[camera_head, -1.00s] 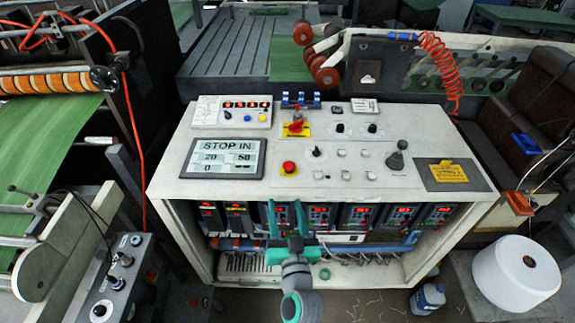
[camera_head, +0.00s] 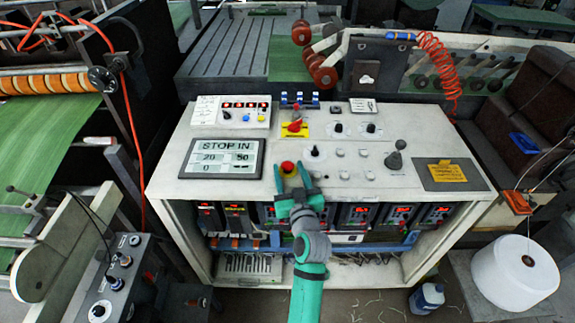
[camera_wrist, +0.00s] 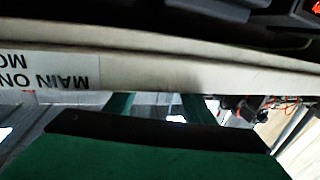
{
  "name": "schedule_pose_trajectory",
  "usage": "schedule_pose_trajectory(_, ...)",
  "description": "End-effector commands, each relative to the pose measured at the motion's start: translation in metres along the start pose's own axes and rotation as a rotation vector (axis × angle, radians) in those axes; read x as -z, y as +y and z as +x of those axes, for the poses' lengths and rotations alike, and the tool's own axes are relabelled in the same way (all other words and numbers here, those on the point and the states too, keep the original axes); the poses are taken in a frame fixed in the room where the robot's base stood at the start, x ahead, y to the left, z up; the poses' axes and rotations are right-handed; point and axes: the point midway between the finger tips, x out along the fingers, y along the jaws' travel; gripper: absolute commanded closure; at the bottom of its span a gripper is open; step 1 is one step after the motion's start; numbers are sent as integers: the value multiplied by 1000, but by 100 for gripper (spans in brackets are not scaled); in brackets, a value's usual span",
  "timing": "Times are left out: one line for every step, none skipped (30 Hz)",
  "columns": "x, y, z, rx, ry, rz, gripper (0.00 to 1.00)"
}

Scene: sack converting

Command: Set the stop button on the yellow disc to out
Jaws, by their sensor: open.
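The red stop button (camera_head: 288,167) sits on its yellow disc (camera_head: 289,174) near the front edge of the white control panel, in the head view. The grey display (camera_head: 222,158) to its left reads "STOP IN". My gripper (camera_head: 291,176) is open, with its two green fingers apart on either side of the yellow disc as seen from above. I cannot tell how high the fingertips are over the panel. The wrist view shows the green fingers (camera_wrist: 157,107) partly, close to a pale panel edge; the button is not visible there.
A red switch on a yellow plate (camera_head: 295,129) stands behind the button. Black knobs and pale buttons lie to the right, with a grey joystick (camera_head: 395,160) beyond them. A white box with coloured buttons (camera_head: 231,112) stands at the back left.

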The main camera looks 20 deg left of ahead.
Motion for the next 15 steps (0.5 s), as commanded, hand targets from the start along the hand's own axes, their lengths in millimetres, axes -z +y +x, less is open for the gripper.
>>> schedule_pose_trajectory(0, 0, 7, 1, 0, -1, 51)
schedule_pose_trajectory(0, 0, 11, 0, 0, -2, 51)
schedule_pose_trajectory(0, 0, 15, 0, 0, -2, 51)
schedule_pose_trajectory(0, 0, 18, 0, -1, -1, 51)
schedule_pose_trajectory(0, 0, 20, 0, -1, 0, 51)
schedule_pose_trajectory(0, 0, 22, 1, -1, 0, 51)
schedule_pose_trajectory(0, 0, 24, 0, 0, 0, 51)
schedule_pose_trajectory(0, 0, 25, 0, 0, 0, 51)
schedule_pose_trajectory(0, 0, 27, 0, 0, 0, 51)
schedule_pose_trajectory(0, 0, 27, 0, 0, 0, 51)
schedule_pose_trajectory(0, 0, 28, 0, 0, 0, 51)
schedule_pose_trajectory(0, 0, 28, 0, 0, 0, 51)
schedule_pose_trajectory(0, 0, 28, 0, 0, 0, 51)
schedule_pose_trajectory(0, 0, 28, 0, 0, 0, 51)
schedule_pose_trajectory(0, 0, 28, 0, 0, 0, 51)
